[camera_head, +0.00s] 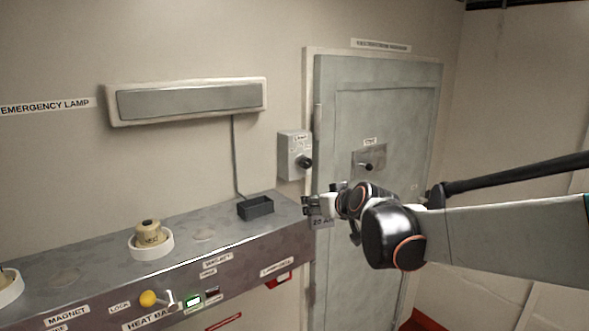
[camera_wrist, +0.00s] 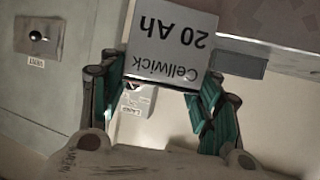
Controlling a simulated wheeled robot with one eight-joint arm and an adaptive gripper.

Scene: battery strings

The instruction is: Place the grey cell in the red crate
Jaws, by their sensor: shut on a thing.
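My gripper (camera_head: 315,207) is shut on a grey cell (camera_wrist: 172,42) marked "Cellwick 20 Ah". The cell fills the top middle of the wrist view, between the green-padded fingers of the gripper (camera_wrist: 157,92). In the head view, part of the cell (camera_head: 322,222) with "20 Ah" shows below the fingers, in front of the door's left edge. It is held in the air, right of the counter. The red crate is not clearly in view. A red surface (camera_head: 425,322) shows at the bottom right, and I cannot tell whether it is the crate.
The grey counter (camera_head: 90,265) carries a black tray (camera_head: 256,208), a beige knobbed object in a white ring (camera_head: 151,243), and controls on its front. A lamp (camera_head: 188,100) and a switch box (camera_head: 294,155) hang on the wall. The grey door (camera_head: 385,110) is shut.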

